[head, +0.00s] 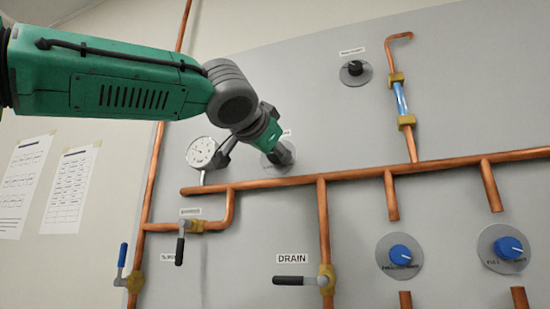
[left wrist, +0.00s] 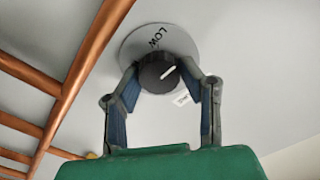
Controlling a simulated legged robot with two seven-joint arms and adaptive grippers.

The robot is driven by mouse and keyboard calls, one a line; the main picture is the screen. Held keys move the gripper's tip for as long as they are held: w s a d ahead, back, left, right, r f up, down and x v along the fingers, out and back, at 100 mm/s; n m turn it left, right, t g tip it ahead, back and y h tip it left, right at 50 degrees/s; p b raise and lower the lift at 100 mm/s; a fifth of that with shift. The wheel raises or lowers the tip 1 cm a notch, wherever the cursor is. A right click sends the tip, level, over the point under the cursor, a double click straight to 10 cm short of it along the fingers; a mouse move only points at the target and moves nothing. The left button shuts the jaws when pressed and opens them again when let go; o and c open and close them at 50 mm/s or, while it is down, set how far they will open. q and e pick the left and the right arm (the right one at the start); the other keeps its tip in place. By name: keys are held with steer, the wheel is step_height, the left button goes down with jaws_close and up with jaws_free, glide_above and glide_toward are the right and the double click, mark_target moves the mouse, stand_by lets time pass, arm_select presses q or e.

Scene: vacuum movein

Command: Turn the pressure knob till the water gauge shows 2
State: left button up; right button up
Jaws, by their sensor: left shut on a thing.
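A black knob with a white pointer line (left wrist: 159,75) sits on a round grey plate marked LOW (left wrist: 160,40) in the left wrist view. My left gripper (left wrist: 160,72) is shut on this knob, one finger on each side. In the head view the gripper (head: 278,150) is at the panel and hides most of the knob; part of its round plate (head: 267,165) shows. A white round dial gauge (head: 201,152) stands left of the gripper; its reading is too small to tell. A sight tube with blue in it (head: 401,98) is at upper right. My right gripper is not in view.
Copper pipes (head: 350,170) cross the panel just below my left gripper. Another black knob (head: 355,68) is above right. Two blue knobs (head: 400,254) (head: 509,247) and a DRAIN lever (head: 295,279) are lower down. Several other levers are at lower left.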

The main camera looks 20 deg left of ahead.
arm_select(q)
steer(key=shift+d+f+m+b, duration=0.15)
steer(key=shift+m+b, duration=0.45)
steer(key=shift+m, duration=1.4)
steer(key=o, duration=1.1)
steer(key=shift+o, duration=0.2)
steer(key=s, duration=1.1)
steer(key=shift+s+a, duration=0.3)
steer(key=shift+s, duration=0.1)
